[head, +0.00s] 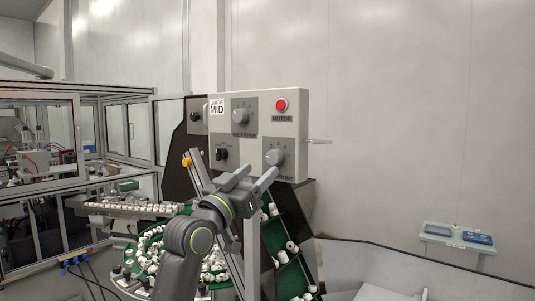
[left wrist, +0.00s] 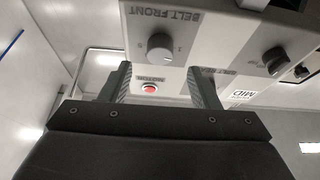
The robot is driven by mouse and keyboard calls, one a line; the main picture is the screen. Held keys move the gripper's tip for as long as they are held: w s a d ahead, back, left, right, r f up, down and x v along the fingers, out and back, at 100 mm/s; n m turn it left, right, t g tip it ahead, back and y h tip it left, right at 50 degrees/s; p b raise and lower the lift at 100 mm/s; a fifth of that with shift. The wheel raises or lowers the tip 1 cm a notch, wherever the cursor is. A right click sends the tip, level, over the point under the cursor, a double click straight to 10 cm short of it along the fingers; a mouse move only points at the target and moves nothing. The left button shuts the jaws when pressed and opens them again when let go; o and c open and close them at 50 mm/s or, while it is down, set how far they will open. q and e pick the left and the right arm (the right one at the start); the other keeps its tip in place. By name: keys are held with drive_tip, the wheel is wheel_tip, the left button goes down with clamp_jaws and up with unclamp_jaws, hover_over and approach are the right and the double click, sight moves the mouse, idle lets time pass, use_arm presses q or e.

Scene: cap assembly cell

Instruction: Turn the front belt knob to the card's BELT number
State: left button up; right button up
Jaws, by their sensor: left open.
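The front belt knob (head: 274,157) is a grey round knob at the lower right of the white control panel (head: 297,130) in the head view. In the left wrist view, which is upside down, this knob (left wrist: 160,46) sits by the label BELT FRONT. My left gripper (head: 258,172) is open in front of the panel's lower right part. In the wrist view, the fingers (left wrist: 158,72) are apart and the knob shows in line with the gap between them. No contact is clear. A card (head: 216,107) on the panel reads GUIDE MID; I see no BELT number on it.
Another grey knob (head: 240,116), a black knob (head: 221,154) and a red motor button (head: 281,105) are on the panel. Green conveyor pockets (head: 285,254) with white caps lie below. A small tray (head: 457,237) stands at right. A framed cell is at left.

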sight(271, 159)
use_arm(q)
drive_tip(key=shift+p+x, duration=0.95)
drive_tip(key=shift+x, duration=1.55)
